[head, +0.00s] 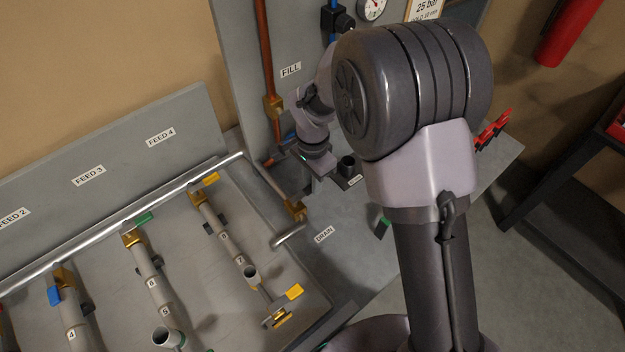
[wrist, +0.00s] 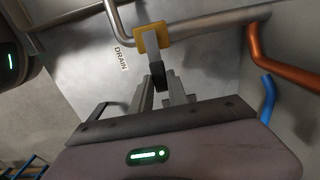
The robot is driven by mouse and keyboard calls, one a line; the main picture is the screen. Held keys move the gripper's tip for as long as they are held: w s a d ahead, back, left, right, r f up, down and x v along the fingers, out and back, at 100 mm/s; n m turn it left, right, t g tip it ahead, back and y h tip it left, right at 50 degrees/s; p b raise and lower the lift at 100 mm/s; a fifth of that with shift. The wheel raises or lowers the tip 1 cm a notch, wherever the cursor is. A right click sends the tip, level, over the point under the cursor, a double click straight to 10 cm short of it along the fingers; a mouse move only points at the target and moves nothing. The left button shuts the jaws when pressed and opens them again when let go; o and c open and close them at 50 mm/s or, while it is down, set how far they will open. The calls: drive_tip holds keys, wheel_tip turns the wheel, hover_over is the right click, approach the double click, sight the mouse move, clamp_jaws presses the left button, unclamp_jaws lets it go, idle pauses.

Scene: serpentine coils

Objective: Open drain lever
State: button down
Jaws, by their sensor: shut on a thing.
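The drain valve is a brass body (head: 297,210) on the silver pipe, just above the DRAIN label (head: 324,234) in the head view. In the wrist view its brass body (wrist: 140,42) sits at the upper middle, with a lever (wrist: 157,72) of grey stem and dark end reaching toward me. The lever looks crosswise to the pipe. My gripper (wrist: 160,88) is shut on the lever's dark end, one finger on each side. In the head view my gripper (head: 303,192) is small and dark beside the valve, and its hold on the lever is hard to make out there.
Numbered grey pipe stubs with yellow, green and blue handles fill the tray left of the valve. A copper pipe (head: 266,50) rises on the panel behind; it also shows in the wrist view (wrist: 275,62), near a blue pipe (wrist: 267,98).

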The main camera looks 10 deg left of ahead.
idle(0.5)
drive_tip(key=shift+s+d+f+m+b, duration=0.15)
drive_tip(key=shift+s+d+m+b, duration=0.2)
drive_tip(key=shift+m+b, duration=0.65)
drive_tip(key=shift+s+a+m+b, duration=0.1)
drive_tip(key=shift+s+m+b, duration=1.1)
drive_tip(key=shift+m+b, duration=1.05)
drive_tip(key=shift+s+m+b, duration=1.25)
drive_tip(key=shift+m+b, duration=0.2)
drive_tip(key=shift+m, duration=1.55)
drive_tip(key=shift+s+a+m+b, duration=0.1)
drive_tip(key=shift+s+m+b, duration=1.1)
drive_tip(key=shift+m+b, duration=1.05)
drive_tip(key=shift+m+p, duration=0.35)
drive_tip(key=shift+m, duration=0.25)
drive_tip(key=shift+r, duration=0.2)
drive_tip(key=c, duration=1.3)
unclamp_jaws()
drive_tip(key=shift+s, duration=0.1)
